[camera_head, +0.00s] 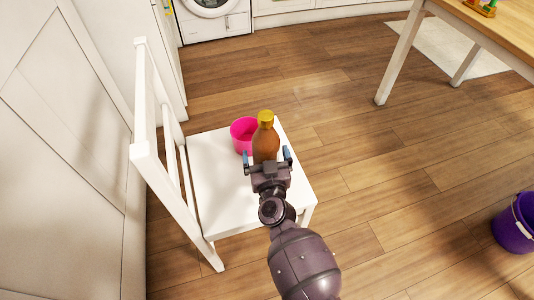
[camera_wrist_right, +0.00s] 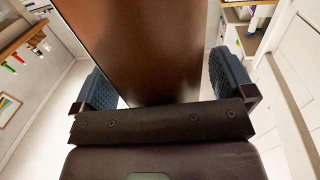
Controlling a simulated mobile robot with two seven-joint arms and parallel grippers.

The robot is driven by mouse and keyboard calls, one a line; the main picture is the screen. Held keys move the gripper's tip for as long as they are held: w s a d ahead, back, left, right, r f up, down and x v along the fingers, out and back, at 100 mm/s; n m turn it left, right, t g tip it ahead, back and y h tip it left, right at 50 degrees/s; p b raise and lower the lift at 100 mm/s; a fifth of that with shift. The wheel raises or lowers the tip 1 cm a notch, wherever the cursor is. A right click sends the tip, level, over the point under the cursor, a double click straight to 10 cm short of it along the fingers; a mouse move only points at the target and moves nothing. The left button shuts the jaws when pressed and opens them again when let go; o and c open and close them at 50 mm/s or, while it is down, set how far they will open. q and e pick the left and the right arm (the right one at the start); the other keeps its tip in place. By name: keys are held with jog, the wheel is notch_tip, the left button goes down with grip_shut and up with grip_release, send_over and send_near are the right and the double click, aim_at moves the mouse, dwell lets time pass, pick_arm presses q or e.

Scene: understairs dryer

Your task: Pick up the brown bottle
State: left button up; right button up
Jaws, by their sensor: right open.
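The brown bottle (camera_head: 265,143) with a yellow cap stands upright on the seat of a white chair (camera_head: 218,200). My right gripper (camera_head: 268,158) is open at the near side of the bottle, with one finger to each side of it. In the right wrist view the bottle (camera_wrist_right: 145,45) fills the space between the two blue finger pads (camera_wrist_right: 165,85). A gap shows between the bottle and the right finger; whether the left finger touches it I cannot tell. My left gripper is not in view.
A pink cup (camera_head: 242,134) stands on the seat just left of the bottle. The chair's white backrest (camera_head: 145,100) rises at the left. A wooden table (camera_head: 480,35) is at the upper right, a purple bucket (camera_head: 514,228) at the right edge. The floor between is clear.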

jog(key=shift+r, duration=0.1)
jog(key=shift+c, duration=0.6)
jog(key=c, duration=1.2)
jog(key=shift+c, duration=0.6)
jog(key=shift+r, duration=0.15)
